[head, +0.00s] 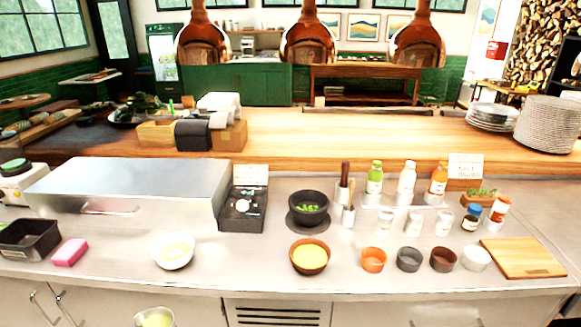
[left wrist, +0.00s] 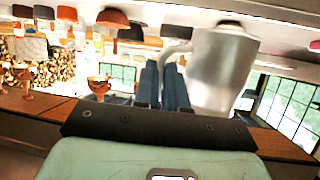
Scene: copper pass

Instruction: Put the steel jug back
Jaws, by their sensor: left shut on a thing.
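The steel jug (left wrist: 222,72) fills the upper right of the left wrist view, which looks upside down. My left gripper (left wrist: 166,75) is shut on the jug's handle, with its two dark blue fingers close together beside the body. In the head view, the jug (head: 155,318) shows at the bottom edge, cut off, with something pale yellow inside. It is in front of the counter, below its front edge. My left gripper is out of the head view. My right gripper is in neither view.
The steel counter (head: 215,278) carries a white bowl (head: 173,251), a pink sponge (head: 70,252), a black tray (head: 28,238) and a steel box (head: 130,185). To the right stand a yellow-filled bowl (head: 309,257), small cups and a wooden board (head: 522,258). Bare counter lies around the white bowl.

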